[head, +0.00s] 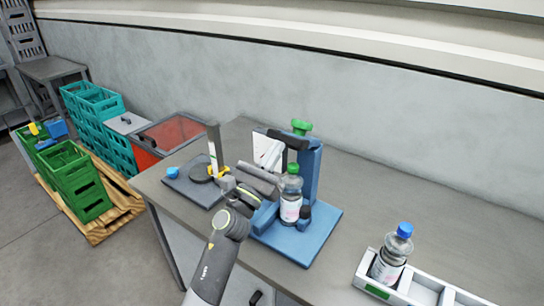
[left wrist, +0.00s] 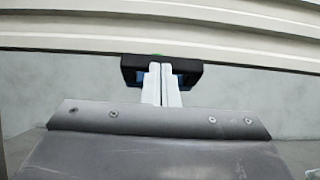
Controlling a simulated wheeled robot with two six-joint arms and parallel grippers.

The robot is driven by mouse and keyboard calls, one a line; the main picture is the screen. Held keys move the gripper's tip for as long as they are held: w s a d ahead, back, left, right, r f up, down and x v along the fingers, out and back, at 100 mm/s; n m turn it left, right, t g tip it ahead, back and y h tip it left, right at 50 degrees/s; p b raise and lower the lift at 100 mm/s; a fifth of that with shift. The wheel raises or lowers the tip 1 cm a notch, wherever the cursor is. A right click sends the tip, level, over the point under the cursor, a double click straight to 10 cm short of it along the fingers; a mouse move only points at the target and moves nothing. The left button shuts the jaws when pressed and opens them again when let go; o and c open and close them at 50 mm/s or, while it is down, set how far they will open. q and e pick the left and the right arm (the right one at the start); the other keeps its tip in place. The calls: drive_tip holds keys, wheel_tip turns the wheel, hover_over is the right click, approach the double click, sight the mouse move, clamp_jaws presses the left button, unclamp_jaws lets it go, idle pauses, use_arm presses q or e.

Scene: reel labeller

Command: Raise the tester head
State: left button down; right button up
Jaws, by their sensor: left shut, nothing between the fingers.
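A blue stand (head: 312,172), apparently the tester, is on the grey bench with a black handle-like bar (head: 290,140) and a green knob (head: 301,127) on top. A clear bottle with a green cap (head: 290,197) stands upright on its base. My left gripper (head: 268,150) reaches in from the lower left, its pale fingers at the black bar. In the left wrist view the fingers (left wrist: 161,83) are shut together, empty, in front of the black bar (left wrist: 188,72); whether they touch it I cannot tell. My right gripper is out of view.
A white tray (head: 425,289) with a blue-capped bottle (head: 391,256) is at the right. A dark plate (head: 189,190) with an upright post (head: 214,148) is left of the stand. Green crates (head: 83,190) are on a pallet. The bench is clear behind the tray.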

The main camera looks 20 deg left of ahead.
use_arm(q)
drive_tip(key=w+d+r+p, duration=0.2)
drive_tip(key=w+r, duration=0.3)
drive_tip(key=r, duration=0.3)
drive_tip(key=shift+p, duration=0.55)
drive_tip(key=shift+a+r, duration=0.1)
idle(0.5)
